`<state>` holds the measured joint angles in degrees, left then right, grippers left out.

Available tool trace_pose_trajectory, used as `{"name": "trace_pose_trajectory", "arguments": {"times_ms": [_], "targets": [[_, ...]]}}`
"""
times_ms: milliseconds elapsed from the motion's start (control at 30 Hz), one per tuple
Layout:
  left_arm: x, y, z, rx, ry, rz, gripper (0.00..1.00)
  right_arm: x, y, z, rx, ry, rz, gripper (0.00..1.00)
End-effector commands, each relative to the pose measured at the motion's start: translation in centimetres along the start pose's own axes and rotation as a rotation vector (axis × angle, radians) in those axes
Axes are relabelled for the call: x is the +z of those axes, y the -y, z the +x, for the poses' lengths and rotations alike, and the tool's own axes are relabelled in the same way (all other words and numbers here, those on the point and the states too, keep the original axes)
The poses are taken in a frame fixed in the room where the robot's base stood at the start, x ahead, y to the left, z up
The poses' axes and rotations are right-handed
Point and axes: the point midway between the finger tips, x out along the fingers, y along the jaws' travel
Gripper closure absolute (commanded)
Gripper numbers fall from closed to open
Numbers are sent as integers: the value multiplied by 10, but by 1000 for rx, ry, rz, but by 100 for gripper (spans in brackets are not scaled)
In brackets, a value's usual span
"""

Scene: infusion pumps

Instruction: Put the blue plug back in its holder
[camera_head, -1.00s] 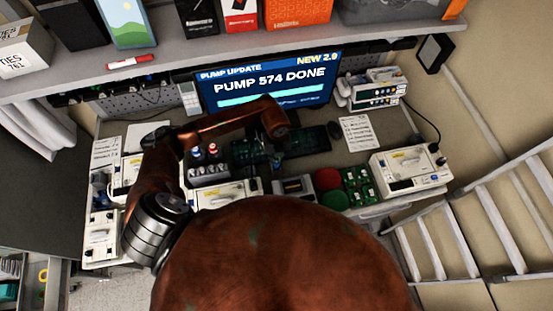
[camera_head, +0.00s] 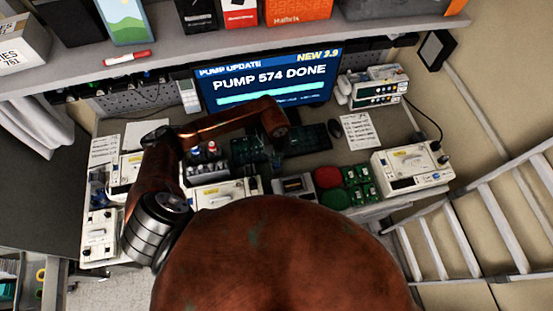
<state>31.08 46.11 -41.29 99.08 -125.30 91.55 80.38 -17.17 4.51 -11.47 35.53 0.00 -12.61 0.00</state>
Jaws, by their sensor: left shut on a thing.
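My left arm comes in from the left and bends over the desk. My left gripper (camera_head: 277,160) hangs below the wrist, in front of the monitor and over the dark keyboard area. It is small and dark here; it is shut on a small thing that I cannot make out. I cannot pick out the blue plug for certain. A dark strip with several small coloured fittings (camera_head: 112,88) runs under the shelf at the left; I cannot tell whether it is the plug's holder. My right gripper is not in view.
Infusion pumps stand on the desk at the left (camera_head: 100,236), front middle (camera_head: 225,190) and right (camera_head: 411,168). The monitor (camera_head: 268,80) reads "PUMP 574 DONE". Red and green round pads (camera_head: 328,178) and green boards (camera_head: 358,183) lie mid-desk. A shelf overhangs the back.

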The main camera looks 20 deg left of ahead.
Motion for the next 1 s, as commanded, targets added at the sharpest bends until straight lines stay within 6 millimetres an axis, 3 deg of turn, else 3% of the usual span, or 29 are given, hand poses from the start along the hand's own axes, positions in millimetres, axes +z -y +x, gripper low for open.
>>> {"name": "trace_pose_trajectory", "arguments": {"times_ms": [333,367,633,1000], "targets": [[0,0,1,0,0,0,100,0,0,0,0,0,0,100],[0,0,1,0,0,0,86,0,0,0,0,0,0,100],[0,0,1,0,0,0,68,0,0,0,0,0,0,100],[0,0,-5,0,0,0,68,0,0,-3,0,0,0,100]]}}
